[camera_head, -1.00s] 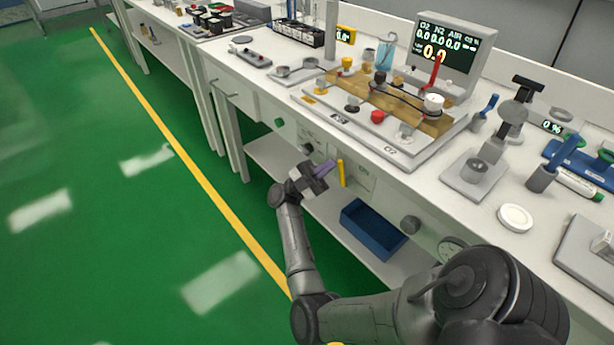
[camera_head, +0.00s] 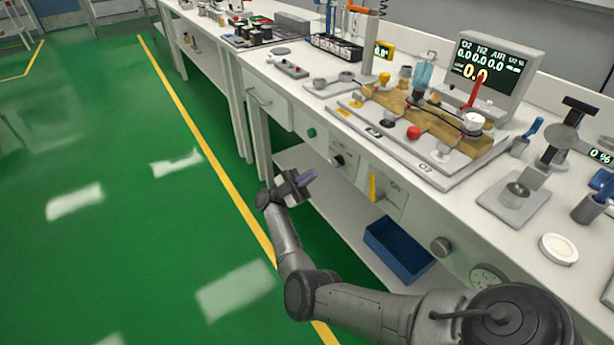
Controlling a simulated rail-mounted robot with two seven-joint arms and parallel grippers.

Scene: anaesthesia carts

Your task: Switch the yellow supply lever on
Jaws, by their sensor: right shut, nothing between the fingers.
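The yellow supply lever (camera_head: 373,187) is a slim yellow bar on the front panel of the bench, below the worktop. It stands close to upright, beside a small panel label (camera_head: 395,189) that is too small to read surely. My right gripper (camera_head: 306,178) is shut and empty, with purplish fingertips pointing toward the bench front. It is to the left of the lever, with a clear gap between them. My left gripper is not in view.
A dark knob (camera_head: 338,160) and a green button (camera_head: 312,133) are on the panel near my right gripper. A blue bin (camera_head: 398,252) stands on the lower shelf below the lever. A gauge (camera_head: 487,278) is further right. The green floor at left is clear.

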